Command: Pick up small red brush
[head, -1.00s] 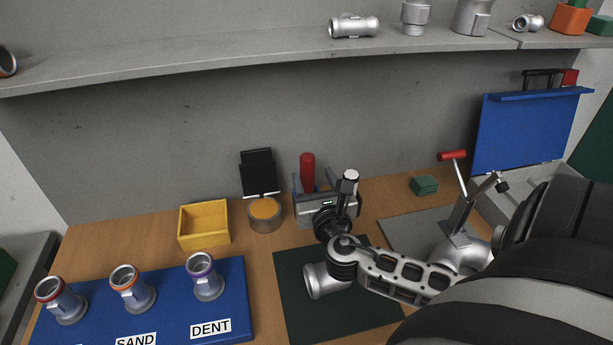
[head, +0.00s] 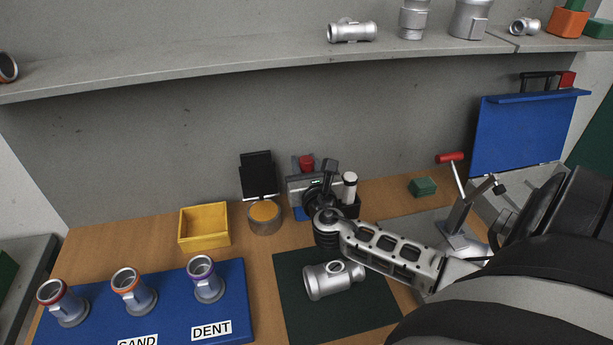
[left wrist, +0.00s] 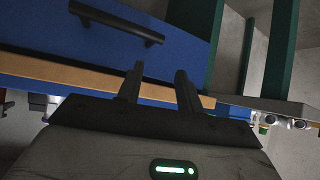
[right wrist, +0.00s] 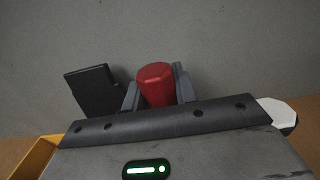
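The small red brush (head: 306,163) stands upright near the back wall; only its red handle shows. In the right wrist view the handle (right wrist: 155,85) is between the two fingers of my right gripper (right wrist: 157,88), with its lower part hidden behind the gripper body. The fingers are spread on either side of the handle; I see no clear grip on it. In the head view my right gripper (head: 304,163) covers the brush's lower part. My left gripper (left wrist: 160,88) is open and empty, in front of a blue panel with a black handle.
A yellow bin (head: 204,228), a round tan-topped pot (head: 264,217) and a black panel (head: 258,174) stand left of the gripper. A white-topped cylinder (head: 350,187) stands close on its right. A metal casting (head: 333,280) lies on the dark mat (head: 300,325). A shelf (head: 200,66) hangs above.

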